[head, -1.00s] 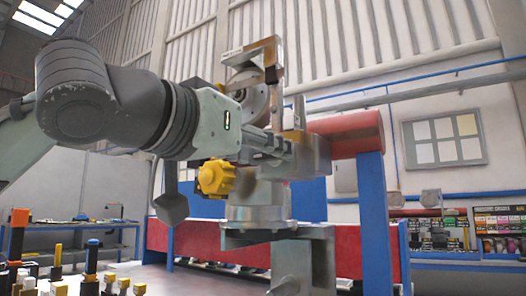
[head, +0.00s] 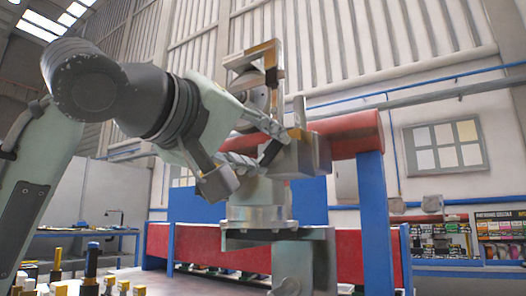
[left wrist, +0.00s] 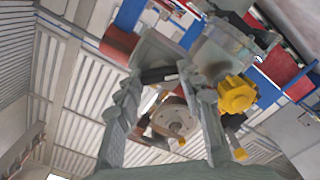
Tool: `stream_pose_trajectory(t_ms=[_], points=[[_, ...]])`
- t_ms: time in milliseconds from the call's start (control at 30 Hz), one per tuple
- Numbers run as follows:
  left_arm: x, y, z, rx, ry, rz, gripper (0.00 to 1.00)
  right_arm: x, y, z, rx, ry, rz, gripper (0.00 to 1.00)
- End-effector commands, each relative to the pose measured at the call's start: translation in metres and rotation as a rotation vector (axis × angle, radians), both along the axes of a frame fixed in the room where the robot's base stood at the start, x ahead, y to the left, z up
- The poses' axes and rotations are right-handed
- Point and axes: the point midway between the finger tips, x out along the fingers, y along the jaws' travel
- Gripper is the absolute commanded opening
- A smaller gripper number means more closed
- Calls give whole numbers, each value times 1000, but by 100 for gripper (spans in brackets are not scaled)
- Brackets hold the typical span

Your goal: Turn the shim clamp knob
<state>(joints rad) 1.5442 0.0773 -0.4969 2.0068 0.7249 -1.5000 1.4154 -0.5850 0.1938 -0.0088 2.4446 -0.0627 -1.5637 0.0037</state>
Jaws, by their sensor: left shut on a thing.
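My left gripper (head: 270,150) reaches in from the left to the metal fixture (head: 262,200). Its two fingers are apart, with a dark bar-shaped piece (left wrist: 158,75) between their tips. This piece appears to be the shim clamp knob, and the gripper is shut on it. It is mostly covered by the fingers in the head view. In the left wrist view, a yellow lobed knob (left wrist: 237,95) sits just right of the right finger, apart from the grip. The yellow knob is hidden behind my gripper in the head view. My right gripper is not in view.
A round metal disc (left wrist: 175,122) shows between the fingers in the wrist view. An upright bracket (head: 278,65) rises above the grip. A red roller (head: 345,132) on a blue post (head: 376,220) stands close right. Pegs (head: 92,262) stand at lower left.

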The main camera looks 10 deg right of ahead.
Motion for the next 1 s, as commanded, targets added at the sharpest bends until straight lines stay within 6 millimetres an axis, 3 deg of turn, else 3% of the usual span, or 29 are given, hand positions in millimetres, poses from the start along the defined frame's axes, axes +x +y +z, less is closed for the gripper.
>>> stream_pose_trajectory(t_ms=[467, 1000], points=[[1, 0, -1, -318, 321, -2, 9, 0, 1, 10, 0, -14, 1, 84], [1, 1, -2, -549, 553, 2, 9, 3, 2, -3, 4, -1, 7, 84]])
